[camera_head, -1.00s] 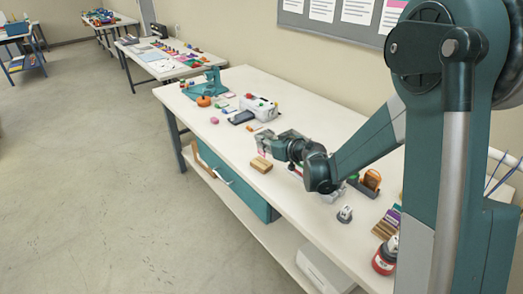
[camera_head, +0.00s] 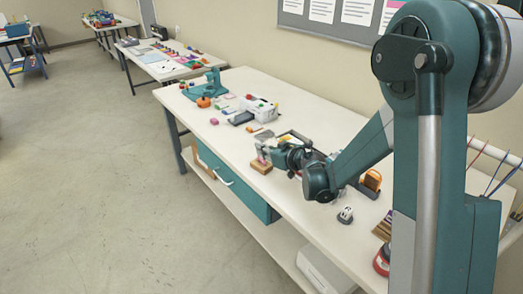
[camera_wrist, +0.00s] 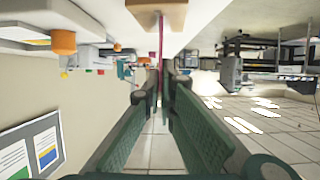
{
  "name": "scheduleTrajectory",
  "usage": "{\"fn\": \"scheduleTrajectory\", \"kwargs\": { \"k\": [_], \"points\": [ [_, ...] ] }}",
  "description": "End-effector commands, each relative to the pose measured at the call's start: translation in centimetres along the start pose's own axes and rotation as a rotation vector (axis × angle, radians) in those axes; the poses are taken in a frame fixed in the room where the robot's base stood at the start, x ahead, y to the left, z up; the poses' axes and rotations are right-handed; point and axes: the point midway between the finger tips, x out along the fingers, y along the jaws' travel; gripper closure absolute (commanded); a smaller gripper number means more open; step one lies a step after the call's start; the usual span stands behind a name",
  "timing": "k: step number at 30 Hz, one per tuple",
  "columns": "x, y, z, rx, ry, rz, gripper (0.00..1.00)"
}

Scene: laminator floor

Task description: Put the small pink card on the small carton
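The small carton (camera_head: 261,167) is a brown block lying on the white worktable, just left of and below my gripper (camera_head: 265,150). In the wrist view the carton (camera_wrist: 150,15) shows at the top edge, partly cut off. The small pink card (camera_wrist: 161,40) shows edge-on in the wrist view as a thin magenta strip between my fingertips (camera_wrist: 161,80), its far end close to the carton. In the head view a bit of pink (camera_head: 262,158) shows right at the carton's top. My gripper looks shut on the card. Whether card and carton touch I cannot tell.
A white bin (camera_head: 262,108), a dark flat box (camera_head: 241,118) and an orange round thing (camera_head: 203,102) stand farther back on the table. An orange tape dispenser (camera_head: 371,181) and a small white-grey item (camera_head: 345,214) are nearer. The front strip of table is mostly clear.

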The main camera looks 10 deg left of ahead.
Motion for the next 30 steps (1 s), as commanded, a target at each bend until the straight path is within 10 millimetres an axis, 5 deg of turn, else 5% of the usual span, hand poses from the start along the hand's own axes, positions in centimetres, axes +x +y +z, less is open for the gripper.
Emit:
{"fn": "scheduleTrajectory", "kwargs": {
  "k": [3,8,23,30],
  "points": [
    [0.1,0.0,0.3,0.0,0.0,0.0,1.0],
    [0.1,0.0,0.2,0.0,0.0,0.0,0.82],
    [-0.1,0.0,-0.1,0.0,0.0,0.0,0.82],
    [-2.6,0.1,-0.1,0.002,0.0,0.002,0.82]
  ]
}}
